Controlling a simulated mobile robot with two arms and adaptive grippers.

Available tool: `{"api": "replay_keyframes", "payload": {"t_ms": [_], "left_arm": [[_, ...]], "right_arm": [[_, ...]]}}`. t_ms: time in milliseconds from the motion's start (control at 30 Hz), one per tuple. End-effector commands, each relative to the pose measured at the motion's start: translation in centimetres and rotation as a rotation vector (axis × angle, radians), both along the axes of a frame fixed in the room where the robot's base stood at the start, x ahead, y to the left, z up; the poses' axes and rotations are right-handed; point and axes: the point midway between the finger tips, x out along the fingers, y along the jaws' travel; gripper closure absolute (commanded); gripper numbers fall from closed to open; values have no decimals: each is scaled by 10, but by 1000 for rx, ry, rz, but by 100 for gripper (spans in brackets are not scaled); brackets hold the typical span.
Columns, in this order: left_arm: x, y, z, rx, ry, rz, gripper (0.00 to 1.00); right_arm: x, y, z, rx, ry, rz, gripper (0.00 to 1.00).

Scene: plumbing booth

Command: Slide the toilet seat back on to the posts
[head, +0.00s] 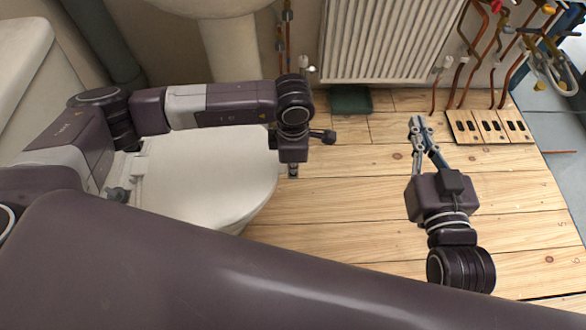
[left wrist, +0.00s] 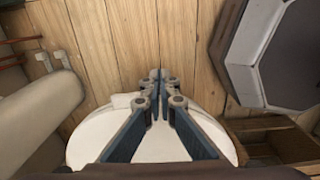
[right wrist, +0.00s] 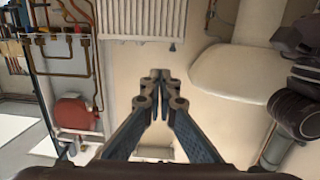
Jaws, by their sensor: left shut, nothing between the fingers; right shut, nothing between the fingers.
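The white toilet seat with its lid (head: 215,180) lies at the left of the head view, partly hidden beneath my left arm. A paler bar (head: 138,180) runs along its left end, and a small grey knob (head: 118,194) stands beside it. I cannot tell whether these are the posts. My left gripper (head: 293,172) points down just right of the seat's edge, shut and empty. In the left wrist view a rounded white surface (left wrist: 160,146) shows behind the shut fingers (left wrist: 157,76). My right gripper (head: 416,124) is shut and empty above the floorboards, well right of the seat.
A white radiator (head: 385,40) hangs on the back wall, with a dark green box (head: 350,99) below it. Copper pipes (head: 487,60) stand at the back right near a slotted wooden board (head: 490,127). The wooden floor (head: 330,220) between my grippers is clear.

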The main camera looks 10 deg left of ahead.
Motion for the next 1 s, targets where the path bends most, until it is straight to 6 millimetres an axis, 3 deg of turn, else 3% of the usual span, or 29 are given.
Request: {"api": "replay_keyframes", "payload": {"t_ms": [267,467,867,1000], "left_arm": [[0,2,0,0,0,1,100],[-5,19,0,3,1,2,100],[-4,18,-1,2,1,1,100],[2,17,-1,1,-1,3,100]], "right_arm": [[0,0,0,0,0,0,100],[0,0,0,0,2,0,100],[0,0,-1,0,-2,0,100],[3,4,18,22,-86,7,100]]}}
